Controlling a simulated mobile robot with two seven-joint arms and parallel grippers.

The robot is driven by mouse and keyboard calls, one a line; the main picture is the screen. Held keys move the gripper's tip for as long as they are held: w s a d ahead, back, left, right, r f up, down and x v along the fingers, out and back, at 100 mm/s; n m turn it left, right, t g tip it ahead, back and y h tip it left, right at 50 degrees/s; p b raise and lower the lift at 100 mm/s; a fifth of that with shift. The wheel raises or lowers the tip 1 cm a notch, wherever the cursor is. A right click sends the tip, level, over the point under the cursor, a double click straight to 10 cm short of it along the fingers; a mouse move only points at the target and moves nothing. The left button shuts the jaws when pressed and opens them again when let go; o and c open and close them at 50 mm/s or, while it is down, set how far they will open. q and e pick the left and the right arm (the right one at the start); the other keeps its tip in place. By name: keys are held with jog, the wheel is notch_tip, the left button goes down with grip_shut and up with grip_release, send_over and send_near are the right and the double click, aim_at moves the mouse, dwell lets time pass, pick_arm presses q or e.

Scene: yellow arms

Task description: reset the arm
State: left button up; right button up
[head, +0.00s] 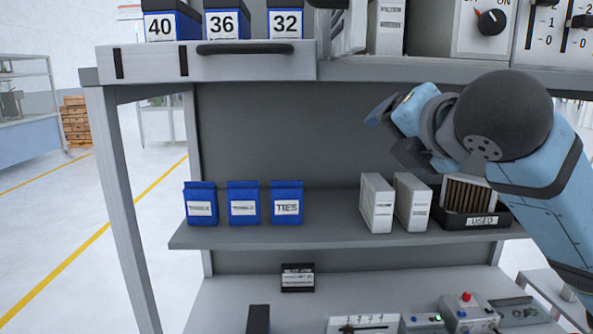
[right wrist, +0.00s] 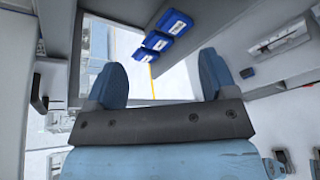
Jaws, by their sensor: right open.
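My right arm (head: 548,185) is light blue with a dark round joint and comes in from the right in the head view. My right gripper (head: 388,130) is in front of the workstation's back panel, above the middle shelf and below the upper one. In the right wrist view my right gripper (right wrist: 160,82) has its two fingers wide apart with nothing between them. My left gripper and left arm are not in view.
On the middle shelf (head: 330,236) stand several blue packets (head: 243,205), two white boxes (head: 376,203) and a black tray labelled USED (head: 470,221) below my right arm. The upper shelf holds numbered boxes (head: 222,22) and a switch panel (head: 490,22). Controls (head: 468,313) sit lower right.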

jog(key=s+d+f+m+g, duration=0.2)
jog(key=f+m, duration=0.5)
jog(key=f, duration=0.9)
jog(key=s+d+f+m+g, duration=0.1)
jog(key=s+f+m+g, duration=0.35)
jog(key=f, duration=1.05)
jog(key=s+d+f+m+g+h, duration=0.2)
jog(key=s+d+f+m, duration=0.3)
jog(key=s+f+m, duration=0.45)
jog(key=s+d+f+m+g+h, duration=0.15)
jog(key=s+d+f+m, duration=0.35)
jog(key=s+f, duration=0.7)
jog(key=w+a+f+t+y, duration=0.1)
jog(key=w+a+f+t, duration=0.2)
jog(key=f, duration=0.4)
jog(key=w+a+f+t+y, duration=0.2)
jog(key=w+a+f+t, duration=0.1)
jog(key=f, duration=0.4)
jog(key=shift+w+a+t, duration=0.15)
jog(key=shift+a+t, duration=0.35)
jog(key=shift+a, duration=0.05)
jog(key=shift+r+y, duration=0.1)
jog(key=shift+y, duration=0.15)
jog(key=shift+c, duration=0.3)
